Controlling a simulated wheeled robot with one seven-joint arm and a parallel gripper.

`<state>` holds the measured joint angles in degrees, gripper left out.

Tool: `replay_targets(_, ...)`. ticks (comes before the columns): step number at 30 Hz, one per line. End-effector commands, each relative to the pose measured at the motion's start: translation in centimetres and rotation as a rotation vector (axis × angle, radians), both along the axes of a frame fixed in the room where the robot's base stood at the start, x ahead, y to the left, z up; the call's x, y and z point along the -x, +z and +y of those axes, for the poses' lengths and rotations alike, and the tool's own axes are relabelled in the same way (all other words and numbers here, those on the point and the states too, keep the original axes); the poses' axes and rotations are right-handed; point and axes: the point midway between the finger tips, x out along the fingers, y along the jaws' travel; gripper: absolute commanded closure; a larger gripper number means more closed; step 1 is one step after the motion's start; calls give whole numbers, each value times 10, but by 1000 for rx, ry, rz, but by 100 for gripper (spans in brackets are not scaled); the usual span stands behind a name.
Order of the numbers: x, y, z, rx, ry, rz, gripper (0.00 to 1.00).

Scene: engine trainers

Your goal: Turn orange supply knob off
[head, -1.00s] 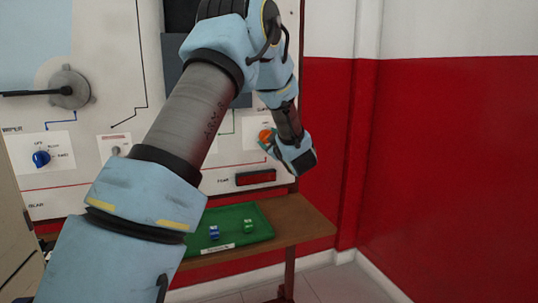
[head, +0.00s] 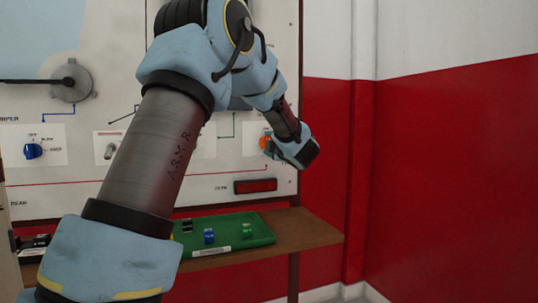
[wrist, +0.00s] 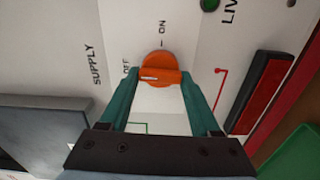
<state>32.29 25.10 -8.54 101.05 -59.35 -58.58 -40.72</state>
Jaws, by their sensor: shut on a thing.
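The orange supply knob (wrist: 160,66) is on the white panel in the wrist view. Its raised grip bar lies crosswise, with a white mark at its left end, on the side of the OFF label. The ON label is above the knob. My gripper (wrist: 160,77) is shut on the knob, with one teal finger at each side of it. In the head view the orange knob (head: 265,141) shows partly behind my gripper (head: 270,147), at the panel's right side.
A red lamp bar (head: 255,186) is below the knob on the panel. A blue knob (head: 33,151) is at the left. A green tray (head: 262,236) with small blue and green items stands on the brown shelf (head: 315,235) below. A red and white wall is at the right.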

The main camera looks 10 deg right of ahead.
Motion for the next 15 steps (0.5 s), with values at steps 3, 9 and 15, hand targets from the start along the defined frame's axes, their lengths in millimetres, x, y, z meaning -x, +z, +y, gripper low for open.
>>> replay_targets(3, 0, -3, 1, 33, 1, -2, 92)
replay_targets(9, 0, -2, 1, 58, 2, -6, 92)
replay_targets(15, 0, -1, 1, 62, 2, -6, 92)
